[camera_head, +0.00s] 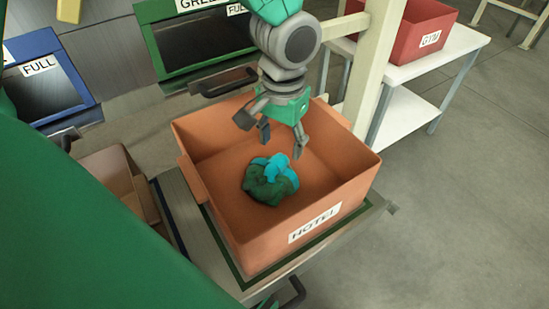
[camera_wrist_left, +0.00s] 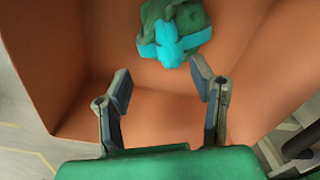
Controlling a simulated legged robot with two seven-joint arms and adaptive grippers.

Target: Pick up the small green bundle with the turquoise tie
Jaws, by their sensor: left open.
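The small green bundle (camera_head: 266,190) with its turquoise tie (camera_head: 275,168) lies on the floor of the orange bin labelled HOTEL (camera_head: 225,215). My left gripper (camera_head: 268,134) is open and empty, above the inside of the bin and a little behind the bundle in the head view. The left wrist view shows the bundle (camera_wrist_left: 196,22) at the top, with the turquoise tie (camera_wrist_left: 168,44) towards me. There the open fingers (camera_wrist_left: 162,92) point at the bundle and are apart from it. The bundle's far edge is cut off in that view. My right gripper is not in view.
The orange bin's walls stand around the bundle. A cream post (camera_head: 372,65) rises behind the bin. A red GYM bin (camera_head: 412,50) sits on a white side table (camera_head: 455,45). Bins labelled FULL, one blue (camera_head: 50,75) and one green (camera_head: 160,60), stand at the left. A cardboard box (camera_head: 112,170) is left of the orange bin.

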